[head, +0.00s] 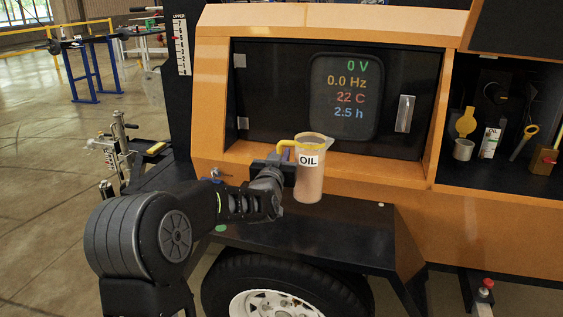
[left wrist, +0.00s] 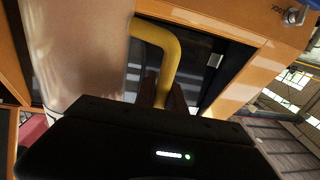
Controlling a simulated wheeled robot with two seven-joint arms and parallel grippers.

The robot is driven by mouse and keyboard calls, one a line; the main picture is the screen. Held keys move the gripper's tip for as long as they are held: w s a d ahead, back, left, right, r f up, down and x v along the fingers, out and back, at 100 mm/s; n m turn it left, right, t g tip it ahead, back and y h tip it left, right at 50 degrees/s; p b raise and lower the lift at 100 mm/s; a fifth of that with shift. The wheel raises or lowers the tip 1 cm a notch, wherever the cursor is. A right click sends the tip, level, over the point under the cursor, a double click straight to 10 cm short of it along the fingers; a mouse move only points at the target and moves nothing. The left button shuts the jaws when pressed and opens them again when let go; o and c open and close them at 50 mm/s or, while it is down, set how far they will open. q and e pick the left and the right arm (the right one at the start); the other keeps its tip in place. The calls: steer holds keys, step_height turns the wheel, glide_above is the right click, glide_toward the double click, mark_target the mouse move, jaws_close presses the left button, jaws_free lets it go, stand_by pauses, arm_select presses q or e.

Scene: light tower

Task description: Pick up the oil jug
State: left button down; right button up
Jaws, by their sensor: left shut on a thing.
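The oil jug (head: 311,180) is a translucent, pinkish-brown pitcher with a yellow handle and a white OIL label. It is upright at the black fender ledge of the orange light tower, in front of the display panel. My left gripper (head: 285,167) is at the jug's left side, shut on its yellow handle. In the left wrist view the jug's body (left wrist: 75,50) fills the left side, and the yellow handle (left wrist: 172,50) runs down between the fingers of my left gripper (left wrist: 162,92). I cannot tell whether the jug's base touches the ledge. My right gripper is not in view.
The black fender ledge (head: 340,230) is mostly bare, above a wheel (head: 275,300). The display panel (head: 345,95) has a handle at its right. An open compartment at right holds a yellow-lidded filler (head: 464,135). A hitch jack (head: 118,145) stands at left.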

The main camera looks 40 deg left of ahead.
arm_select(q)
steer(key=shift+r, duration=1.05)
